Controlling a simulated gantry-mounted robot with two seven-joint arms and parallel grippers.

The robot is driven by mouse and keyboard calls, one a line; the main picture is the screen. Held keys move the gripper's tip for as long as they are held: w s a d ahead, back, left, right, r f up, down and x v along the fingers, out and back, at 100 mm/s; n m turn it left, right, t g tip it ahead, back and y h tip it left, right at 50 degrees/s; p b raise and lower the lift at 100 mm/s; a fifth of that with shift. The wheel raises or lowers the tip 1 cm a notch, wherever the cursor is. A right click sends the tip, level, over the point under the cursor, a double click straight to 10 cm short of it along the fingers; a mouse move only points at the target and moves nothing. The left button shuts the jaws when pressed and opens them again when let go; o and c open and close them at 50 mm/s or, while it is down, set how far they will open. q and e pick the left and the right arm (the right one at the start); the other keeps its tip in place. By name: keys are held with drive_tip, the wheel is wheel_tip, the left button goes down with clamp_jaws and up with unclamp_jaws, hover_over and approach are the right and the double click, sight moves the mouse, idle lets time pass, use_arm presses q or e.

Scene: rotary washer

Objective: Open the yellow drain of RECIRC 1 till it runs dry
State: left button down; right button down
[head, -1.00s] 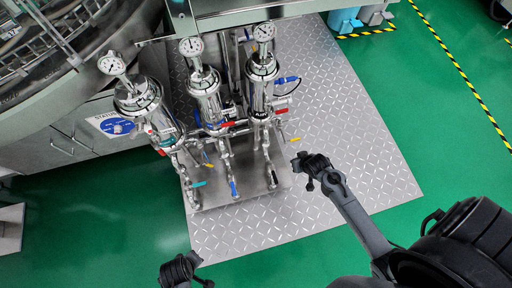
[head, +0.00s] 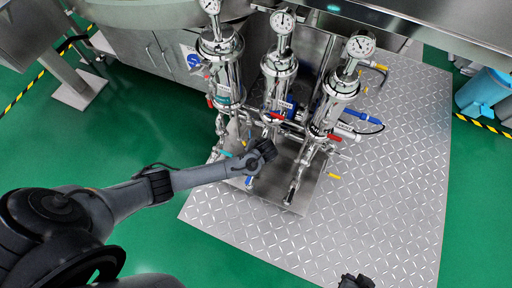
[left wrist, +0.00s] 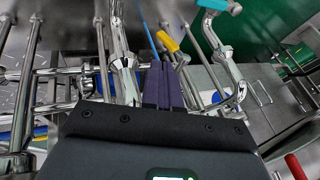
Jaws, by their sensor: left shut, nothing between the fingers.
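Three steel filter housings with round gauges stand in a row: left (head: 222,65), middle (head: 278,75) and right (head: 340,90). I cannot read which is RECIRC 1. A yellow handle (left wrist: 168,41) shows in the left wrist view, just beyond my fingertips, near a teal handle (left wrist: 219,5). In the head view the teal handle (head: 223,153) is low under the left housing; another yellow handle (head: 333,176) is low at the right. My left gripper (head: 266,150) is shut and empty among the lower pipes, its fingers (left wrist: 164,86) together. My right gripper (head: 357,282) is partly cut off below.
Steel pipes and red and blue (head: 249,181) valve handles crowd around my left gripper. A steel bench edge (head: 400,35) is above the housings. The tread-plate floor (head: 390,185) at the right is clear. A blue container (head: 484,88) stands far right.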

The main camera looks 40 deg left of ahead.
sight(244, 143)
use_arm(q)
drive_tip(key=b+x, duration=0.6)
drive_tip(key=x, duration=0.3)
drive_tip(key=shift+w+d+f+b, duration=0.2)
drive_tip(key=shift+w+f+b, duration=0.05)
drive_tip(key=shift+b, duration=0.15)
